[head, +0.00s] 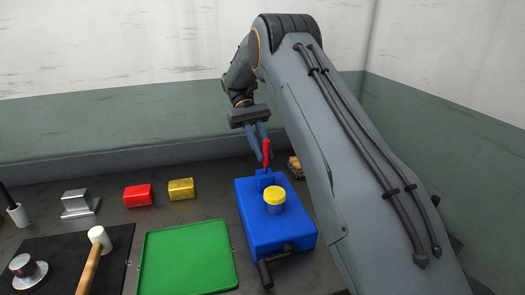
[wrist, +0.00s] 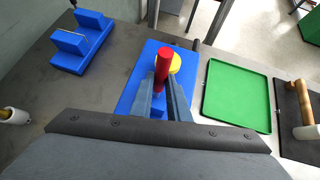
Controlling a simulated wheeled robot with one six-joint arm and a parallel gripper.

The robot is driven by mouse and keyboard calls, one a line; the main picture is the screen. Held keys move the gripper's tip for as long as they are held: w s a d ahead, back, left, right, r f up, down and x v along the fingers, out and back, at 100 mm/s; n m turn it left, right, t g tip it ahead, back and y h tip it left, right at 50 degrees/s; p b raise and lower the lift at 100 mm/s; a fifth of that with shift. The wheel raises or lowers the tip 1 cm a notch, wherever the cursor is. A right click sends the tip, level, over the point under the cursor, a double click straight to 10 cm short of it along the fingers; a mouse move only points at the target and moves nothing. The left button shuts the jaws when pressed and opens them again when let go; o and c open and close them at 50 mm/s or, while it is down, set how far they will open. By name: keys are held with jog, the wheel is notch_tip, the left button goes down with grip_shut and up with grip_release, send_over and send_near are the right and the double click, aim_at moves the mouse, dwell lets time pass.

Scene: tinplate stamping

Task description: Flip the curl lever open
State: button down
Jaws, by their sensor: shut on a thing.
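The curl lever is a red handle (head: 266,149) standing up from the back of a blue machine block (head: 250,228). In the wrist view the red lever (wrist: 162,66) rises between my fingers. My gripper (head: 264,150) comes down from above and behind and is shut on the lever. The two blue-grey fingers also show in the wrist view (wrist: 162,84), one on each side of it. A yellow-topped cylinder (head: 274,196) stands on the block in front of the lever. The lever's lower end is partly hidden by the fingers in the wrist view.
A green tray (head: 187,260) lies left of the block. A dark mat (head: 60,250) holds a mallet (head: 90,262). Red (head: 138,195) and yellow (head: 181,189) blocks sit behind the tray. A blue stepped stand (wrist: 82,45) shows in the wrist view. A dark crank (head: 274,262) juts from the block's front.

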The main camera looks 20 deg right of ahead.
jog(key=c, duration=1.7)
grip_release()
jog(key=shift+a, duration=0.1)
